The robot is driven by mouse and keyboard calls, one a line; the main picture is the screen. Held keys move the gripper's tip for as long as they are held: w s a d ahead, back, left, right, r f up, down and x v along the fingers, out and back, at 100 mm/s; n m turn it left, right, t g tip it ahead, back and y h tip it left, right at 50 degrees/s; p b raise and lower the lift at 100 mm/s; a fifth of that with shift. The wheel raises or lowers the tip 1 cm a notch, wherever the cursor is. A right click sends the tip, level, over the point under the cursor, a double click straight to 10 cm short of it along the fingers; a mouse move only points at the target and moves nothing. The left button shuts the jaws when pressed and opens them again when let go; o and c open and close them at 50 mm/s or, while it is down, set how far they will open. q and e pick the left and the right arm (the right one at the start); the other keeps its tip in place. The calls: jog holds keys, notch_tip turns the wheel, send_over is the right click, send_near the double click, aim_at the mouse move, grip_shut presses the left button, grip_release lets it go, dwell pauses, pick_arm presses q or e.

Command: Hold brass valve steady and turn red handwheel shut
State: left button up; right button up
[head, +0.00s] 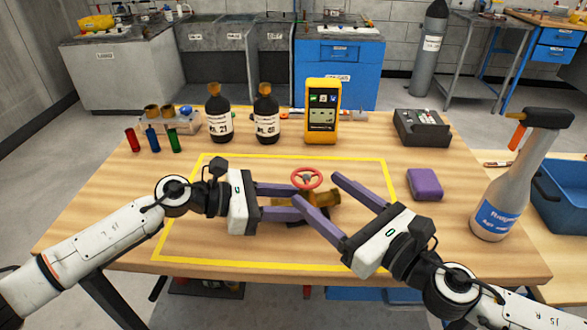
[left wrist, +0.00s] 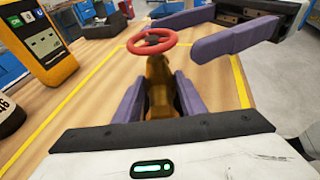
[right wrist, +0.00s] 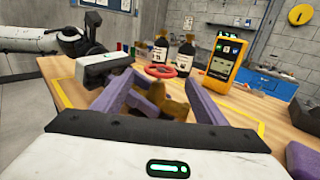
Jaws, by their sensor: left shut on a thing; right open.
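The brass valve (head: 322,198) lies inside the yellow taped rectangle on the table, partly hidden by my fingers. Its red handwheel (head: 306,178) sits on top, facing up; it also shows in the left wrist view (left wrist: 152,41) and the right wrist view (right wrist: 160,71). My left gripper (head: 300,197) comes in from the left and is shut on the valve body (left wrist: 160,85), with a purple finger on each side. My right gripper (head: 335,205) is open at the valve's right side, its fingers spread to either side of the valve and apart from the handwheel.
Behind the tape stand two dark bottles (head: 219,115) and a yellow meter (head: 322,111). A purple block (head: 424,184), a dark grey box (head: 421,127) and a spray bottle (head: 505,185) stand on the right. Small coloured cylinders (head: 152,138) stand at the back left. The front of the taped area is clear.

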aim_at(303, 167)
jog(key=x, duration=0.9)
jog(key=shift+w+a, duration=0.15)
jog(key=c, duration=1)
jog(key=shift+c, duration=0.2)
jog(key=m+t+h, duration=0.2)
jog(key=h, duration=0.1)
jog(key=d+m+t+h, duration=0.1)
jog(key=m+h, duration=0.1)
jog(key=shift+w, duration=0.3)
jog(key=shift+w+d+m+t+h, duration=0.1)
jog(key=shift+d+m+t+h, duration=0.15)
jog(key=shift+m+h, duration=0.4)
jog(key=shift+w+d+m+t+h, duration=0.15)
jog(key=shift+m+t+h, duration=0.2)
jog(key=shift+h, duration=0.6)
jog(key=shift+s, duration=0.1)
